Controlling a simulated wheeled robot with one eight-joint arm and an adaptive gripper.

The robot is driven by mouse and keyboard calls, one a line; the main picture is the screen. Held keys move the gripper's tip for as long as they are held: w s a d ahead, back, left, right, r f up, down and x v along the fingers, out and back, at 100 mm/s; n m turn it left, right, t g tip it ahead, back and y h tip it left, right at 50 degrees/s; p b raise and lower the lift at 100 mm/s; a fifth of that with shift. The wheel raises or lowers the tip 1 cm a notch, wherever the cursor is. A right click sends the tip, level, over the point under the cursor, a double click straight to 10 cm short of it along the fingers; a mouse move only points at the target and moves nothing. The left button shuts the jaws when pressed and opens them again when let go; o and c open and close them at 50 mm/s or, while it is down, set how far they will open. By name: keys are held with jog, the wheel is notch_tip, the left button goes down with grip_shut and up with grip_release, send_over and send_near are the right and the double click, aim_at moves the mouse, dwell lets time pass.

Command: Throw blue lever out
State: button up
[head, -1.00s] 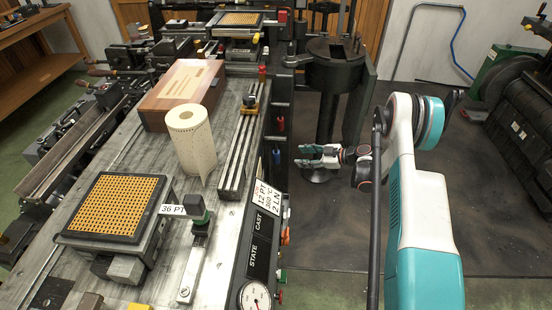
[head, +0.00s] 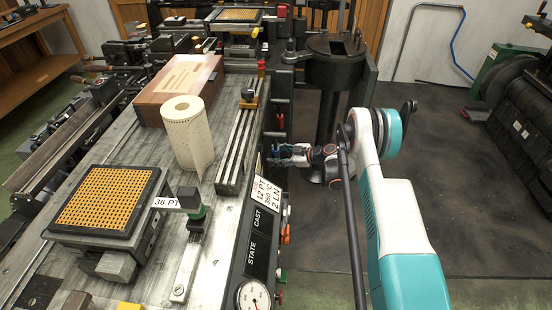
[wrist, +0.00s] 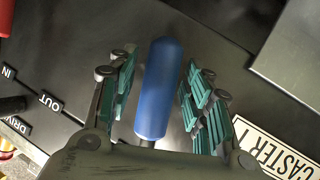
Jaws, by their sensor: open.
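The blue lever (wrist: 159,90) has a rounded blue handle and fills the middle of the wrist view. My gripper (wrist: 160,95) is open, with one ribbed green finger pad on each side of the blue handle. Narrow gaps show between the handle and both pads. In the head view my gripper (head: 284,155) is at the dark side of the machine, and the blue lever (head: 276,155) is largely covered by it. The lever's base is hidden in the wrist view behind the gripper's body.
Labels reading IN and OUT (wrist: 50,101) are on the dark panel left of the gripper. A red handle (wrist: 5,15) is at the upper left. A nameplate (wrist: 275,150) lies at the right. The tall dark pot (head: 334,62) stands behind my arm; open floor lies right.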

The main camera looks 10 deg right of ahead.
jog(key=shift+w+a+f, duration=0.1)
jog(key=shift+w+a, duration=0.1)
jog(key=shift+a, duration=0.05)
grip_shut()
jog(key=shift+s, duration=0.1)
jog(key=shift+s+a+f+m+g, duration=0.1)
jog(key=shift+s+a+m+g, duration=0.1)
jog(key=shift+s, duration=0.15)
jog(key=shift+s+a+f+m+g, duration=0.1)
jog(key=shift+s+m+g, duration=0.1)
jog(key=shift+s, duration=0.1)
jog(key=s+a+m+g, duration=0.2)
jog(key=s+m+g, duration=0.1)
jog(key=s, duration=0.5)
jog(key=shift+a+r+m+g+y, duration=0.25)
jog(key=shift+m+g+y, duration=0.05)
jog(key=shift+m+y, duration=0.1)
